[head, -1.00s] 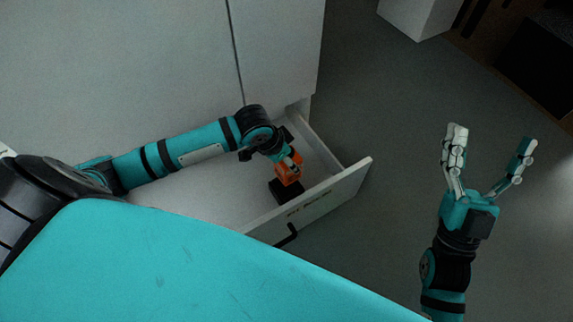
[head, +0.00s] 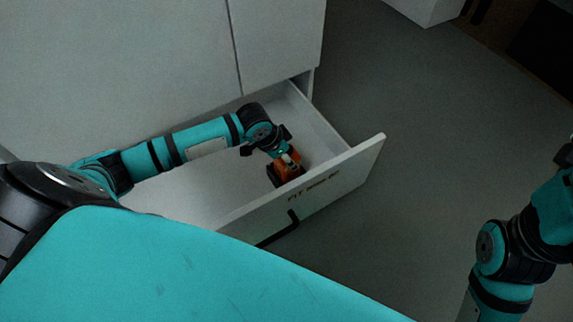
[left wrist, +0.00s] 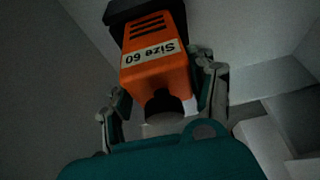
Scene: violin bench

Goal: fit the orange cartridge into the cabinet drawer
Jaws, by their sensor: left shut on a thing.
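The orange cartridge (head: 289,170) with a black end is inside the open cabinet drawer (head: 345,172), near the inner side of its front panel. Whether it touches the drawer floor I cannot tell. My left gripper (head: 287,157) reaches over the drawer and is shut on the cartridge. In the left wrist view the cartridge (left wrist: 155,65) sits between the fingers of the left gripper (left wrist: 164,88), its "Size 60" label upside down and its black end at the top. My right arm runs off the right edge, with its fingers out of view.
The white cabinet (head: 120,70) stands behind the drawer. The drawer front has a dark handle (head: 280,231) and small lettering too blurred to read fully. Most of the drawer floor around the cartridge looks bare. Grey floor (head: 430,130) lies open to the right.

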